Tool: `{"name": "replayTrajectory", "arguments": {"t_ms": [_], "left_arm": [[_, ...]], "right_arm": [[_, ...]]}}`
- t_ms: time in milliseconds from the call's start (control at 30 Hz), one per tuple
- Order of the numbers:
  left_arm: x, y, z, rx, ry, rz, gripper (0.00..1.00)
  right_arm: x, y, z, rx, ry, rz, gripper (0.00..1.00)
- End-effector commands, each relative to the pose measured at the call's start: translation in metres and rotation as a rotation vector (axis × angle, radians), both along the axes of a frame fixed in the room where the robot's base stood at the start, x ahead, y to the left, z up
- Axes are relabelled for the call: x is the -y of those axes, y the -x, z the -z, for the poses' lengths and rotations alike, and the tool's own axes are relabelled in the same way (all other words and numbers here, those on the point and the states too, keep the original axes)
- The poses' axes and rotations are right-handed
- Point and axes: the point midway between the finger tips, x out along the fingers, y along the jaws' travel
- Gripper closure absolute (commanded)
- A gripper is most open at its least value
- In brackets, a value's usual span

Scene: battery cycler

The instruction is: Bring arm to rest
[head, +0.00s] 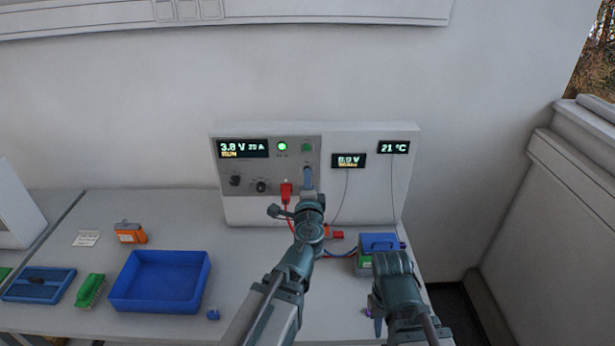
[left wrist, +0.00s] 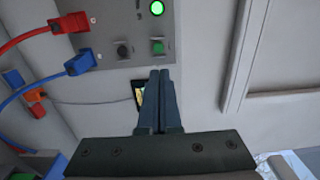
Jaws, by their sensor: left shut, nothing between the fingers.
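My left gripper (head: 307,178) is in front of the cycler's control panel (head: 268,176), just below a dark green button (head: 307,147). In the left wrist view its fingers (left wrist: 160,78) are together and empty, with the green button (left wrist: 158,47) and a black button (left wrist: 124,50) just beyond the tips. A gap to the panel cannot be judged. A round lamp (head: 282,146) glows green. The left display (head: 242,148) reads 3.0 V. My right gripper (head: 377,318) is low at the right, near a battery with a blue top (head: 380,242); its fingers are mostly hidden.
A red plug (head: 286,192) sits in the panel with a red cable below; a blue plug (left wrist: 80,63) shows in the left wrist view. A wall bounds the right.

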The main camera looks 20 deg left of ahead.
Motion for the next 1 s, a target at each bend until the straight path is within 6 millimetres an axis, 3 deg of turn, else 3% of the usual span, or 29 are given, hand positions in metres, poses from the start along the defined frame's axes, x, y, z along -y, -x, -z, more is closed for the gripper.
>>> {"name": "replayTrajectory", "arguments": {"t_ms": [333,467,567,667,800,900,1000], "left_arm": [[-0.001,0.001,0.002,-0.002,0.019,-0.013,1.00],[-0.009,0.010,0.020,-0.027,0.159,-0.107,1.00],[-0.015,0.027,0.055,-0.099,0.353,-0.245,1.00],[-0.008,0.055,0.104,-0.231,0.558,-0.395,1.00],[0.027,0.108,0.173,-0.494,0.792,-0.582,1.00],[0.062,0.150,0.207,-0.700,0.903,-0.682,1.00],[0.093,0.188,0.225,-0.881,0.968,-0.747,1.00]], "right_arm": [[0.000,0.000,0.000,0.000,0.000,0.000,0.76],[0.000,0.000,0.003,0.000,0.000,0.000,0.76],[0.000,0.000,0.006,0.000,0.000,0.000,0.76],[0.000,0.000,0.009,0.000,0.000,0.000,0.76],[0.000,0.000,0.012,0.000,0.000,0.000,0.76],[0.000,0.000,0.014,0.000,0.000,0.001,0.76],[0.000,0.000,0.016,0.000,0.000,0.001,0.76]]}}
